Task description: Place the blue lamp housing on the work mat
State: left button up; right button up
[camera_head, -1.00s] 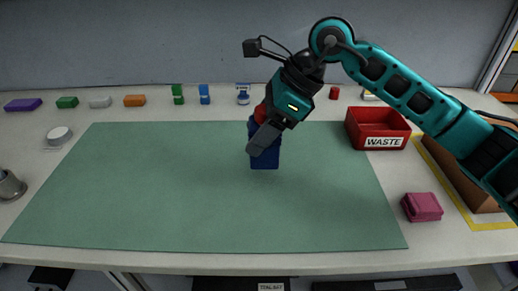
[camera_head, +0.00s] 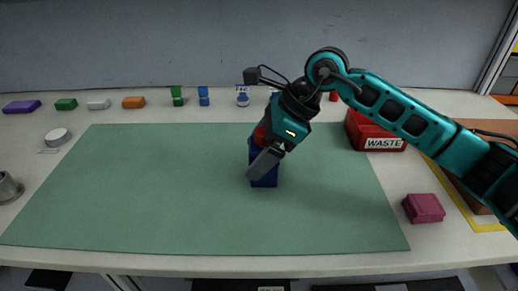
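The blue lamp housing (camera_head: 265,180) is a dark blue block over the middle of the green work mat (camera_head: 150,190). My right gripper (camera_head: 264,162) reaches down to it from the upper right, with a grey finger across its front. The gripper looks shut on the housing and hides much of it. A small red patch shows beside the finger; I cannot tell what it belongs to. I cannot tell whether the housing's underside touches the mat. My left gripper is not in view.
A red waste bin (camera_head: 385,144) stands right of the mat, partly behind my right arm. A crimson block (camera_head: 423,208) lies at the right. Several small coloured blocks, including a purple one (camera_head: 22,106), line the back. The mat's left half is clear.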

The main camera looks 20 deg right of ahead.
jog(key=shift+r+p, duration=0.3)
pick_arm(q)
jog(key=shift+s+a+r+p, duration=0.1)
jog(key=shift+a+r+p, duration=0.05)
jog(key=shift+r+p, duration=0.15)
pick_arm(e)
jog(key=v, duration=1.1)
jog(key=shift+d+r, duration=0.25)
jog(key=shift+r, duration=0.05)
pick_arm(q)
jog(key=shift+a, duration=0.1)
pick_arm(e)
jog(key=shift+s, duration=0.1)
